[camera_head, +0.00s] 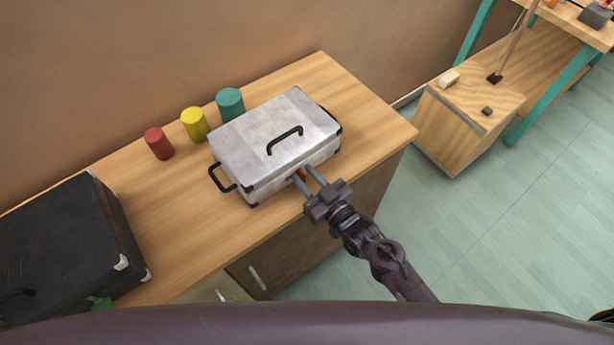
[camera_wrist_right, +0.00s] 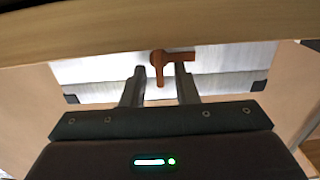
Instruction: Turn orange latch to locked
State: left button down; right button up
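A silver metal case (camera_head: 252,142) with black handles and corners sits closed on the wooden table (camera_head: 345,90). The orange latch (camera_wrist_right: 159,68) is on the case's front face. In the right wrist view one arm of it points right and a shorter one points down. In the head view it is mostly hidden by the gripper. My right gripper (camera_head: 302,173) is open at the front of the case; its fingers also show in the right wrist view (camera_wrist_right: 159,76), one on each side of the latch's downward arm. I cannot tell whether they touch it. My left gripper is out of view.
Red (camera_head: 159,143), yellow (camera_head: 194,125) and teal (camera_head: 230,104) cylinders stand behind the case. A black case (camera_head: 65,245) is at the left end of the table. A wooden box (camera_head: 462,125) stands at the right. The tabletop right of the silver case is clear.

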grip_shut()
jog(key=shift+m, duration=0.4)
jog(key=m, duration=0.2)
jog(key=m+p, duration=0.1)
jog(key=shift+w+d+m+p, duration=0.15)
jog(key=shift+m+p, duration=0.15)
jog(key=shift+m, duration=0.1)
jog(key=m+p, duration=0.1)
jog(key=m, duration=0.2)
jog(key=shift+w+d+f+m, duration=0.1)
jog(key=shift+m, duration=0.2)
jog(key=m, duration=0.2)
jog(key=m+p, duration=0.1)
jog(key=m, duration=0.1)
jog(key=shift+w+d+f+m, duration=0.1)
jog(key=shift+f+m, duration=0.05)
jog(key=shift+m, duration=0.15)
jog(key=m, duration=0.1)
jog(key=m+p, duration=0.1)
jog(key=m, duration=0.3)
jog(key=shift+d+f+p, duration=0.1)
jog(key=shift+f+p, duration=0.25)
jog(key=shift+p, duration=0.05)
jog(key=shift+m, duration=0.3)
jog(key=shift+o, duration=0.6)
grip_release()
